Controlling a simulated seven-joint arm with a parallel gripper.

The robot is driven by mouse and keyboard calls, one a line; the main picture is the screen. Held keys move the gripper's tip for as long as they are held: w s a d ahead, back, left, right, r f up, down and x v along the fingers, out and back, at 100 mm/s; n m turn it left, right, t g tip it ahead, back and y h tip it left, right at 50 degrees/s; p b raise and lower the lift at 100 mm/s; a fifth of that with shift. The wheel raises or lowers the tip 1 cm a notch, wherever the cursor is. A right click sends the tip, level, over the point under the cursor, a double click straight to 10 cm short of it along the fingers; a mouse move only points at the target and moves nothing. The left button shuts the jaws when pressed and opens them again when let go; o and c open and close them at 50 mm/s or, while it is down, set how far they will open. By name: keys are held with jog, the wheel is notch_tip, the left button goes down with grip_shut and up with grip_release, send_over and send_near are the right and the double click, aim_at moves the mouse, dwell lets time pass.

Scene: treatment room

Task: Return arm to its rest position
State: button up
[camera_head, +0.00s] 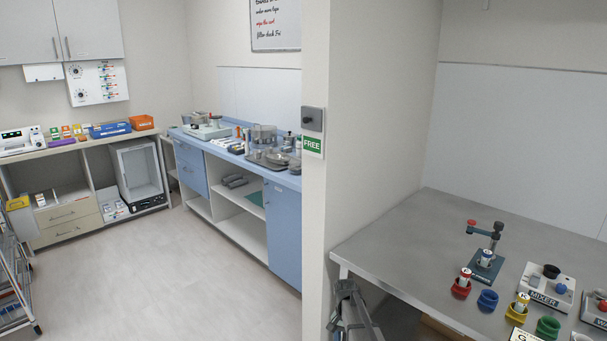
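No part that I can clearly make out as my arm or my gripper shows in the head view. Whether my gripper is open or shut is hidden from me. The grey workbench (400,245) stands at the right. On it are a post stand (487,262) with a red knob and a small can in it, a red cup (461,289) holding a can, a blue cup (488,300), a yellow cup (517,312) with a can and a green cup (548,327). A box labelled MIXER (545,287) stands to their right.
A wall end (316,200) with a FREE sign (313,145) separates the bench from the room. A grey frame-like thing (352,306), unclear, stands before the bench. The blue counter (286,235) and a cart (15,290) stand left. The floor (170,275) between is clear.

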jog(key=s+d+f+n+g, duration=0.1)
jog(key=s+f, duration=0.7)
jog(key=s, duration=0.4)
jog(key=s+d+f+n+g, duration=0.1)
jog(key=s+f+n, duration=0.1)
jog(key=s+f, duration=0.75)
jog(key=s+f+n+g, duration=0.2)
jog(key=s, duration=2.5)
jog(key=shift+s+d+n+y, duration=0.2)
jog(key=shift+n+y, duration=0.1)
jog(key=shift+y, duration=0.1)
